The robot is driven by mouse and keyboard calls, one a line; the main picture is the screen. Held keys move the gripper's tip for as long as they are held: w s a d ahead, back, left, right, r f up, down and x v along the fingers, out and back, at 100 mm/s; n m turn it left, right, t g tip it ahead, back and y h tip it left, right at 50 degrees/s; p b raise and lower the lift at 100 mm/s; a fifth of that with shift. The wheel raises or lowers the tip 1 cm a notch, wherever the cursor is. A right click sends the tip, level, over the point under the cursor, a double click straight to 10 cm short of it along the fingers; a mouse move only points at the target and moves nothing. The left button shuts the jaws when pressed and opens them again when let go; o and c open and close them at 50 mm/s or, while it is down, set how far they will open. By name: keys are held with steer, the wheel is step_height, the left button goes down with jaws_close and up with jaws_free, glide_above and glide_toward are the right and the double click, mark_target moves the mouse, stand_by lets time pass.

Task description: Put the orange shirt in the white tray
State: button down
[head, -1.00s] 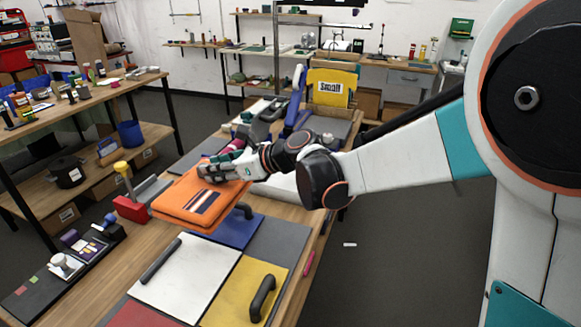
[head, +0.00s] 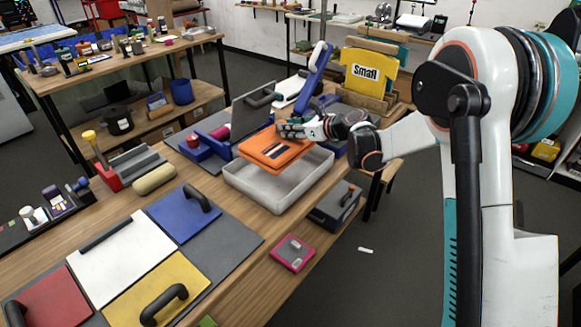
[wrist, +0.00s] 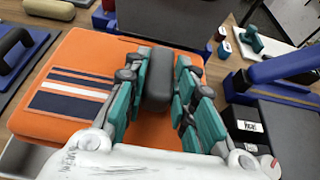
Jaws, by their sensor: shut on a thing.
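The folded orange shirt (head: 270,149), with dark and white stripes, is above the white tray (head: 277,188) in the head view. The tray's inside shows bare at the front. Part of the tray's rim (wrist: 15,160) shows at the lower left in the wrist view.
A blue-based press with a dark plate (head: 253,110) stands behind and left of the tray. A tan roller (head: 154,179) and coloured platen boards (head: 183,212) lie to the left and front. A pink box (head: 293,253) sits on a lower shelf.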

steer(key=shift+w+d+f, duration=0.1)
steer(key=shift+f, duration=0.35)
step_height(320, 180, down, 9)
steer(key=b, duration=0.3)
steer(key=shift+f, duration=0.1)
steer(key=shift+f, duration=0.15)
steer(key=c, duration=1.3)
jaws_free()
